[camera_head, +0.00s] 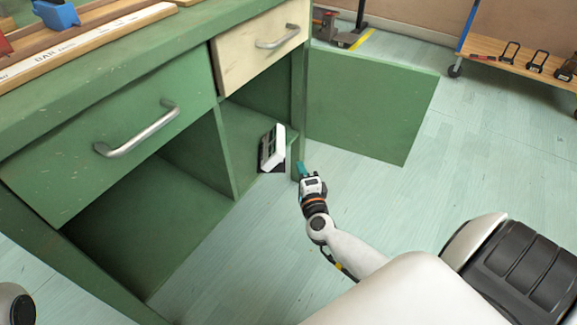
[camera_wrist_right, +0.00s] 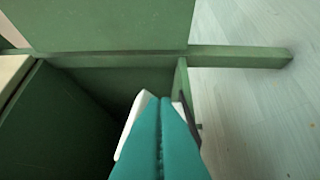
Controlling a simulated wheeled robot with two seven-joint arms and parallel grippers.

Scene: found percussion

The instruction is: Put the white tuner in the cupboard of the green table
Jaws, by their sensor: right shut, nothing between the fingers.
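The green table (camera_head: 200,38) has a cupboard under its cream drawer, and the cupboard's green door (camera_head: 370,105) stands open to the right. The white tuner (camera_head: 276,150) is tilted in the cupboard opening, at the front edge of its floor (camera_head: 237,128). In the right wrist view part of the white tuner (camera_wrist_right: 131,124) shows behind the fingers. My right gripper (camera_head: 304,170) is shut and empty, just in front and to the right of the tuner; its teal fingertips are together in the wrist view (camera_wrist_right: 160,102). Whether they touch the tuner is unclear. My left gripper is not in view.
A green drawer (camera_head: 110,125) with a metal handle is closed above an open, empty bay at left. A wooden rack with a blue post and small dark items (camera_head: 535,60) stands at the back right. The pale floor (camera_head: 450,160) beyond the door is clear.

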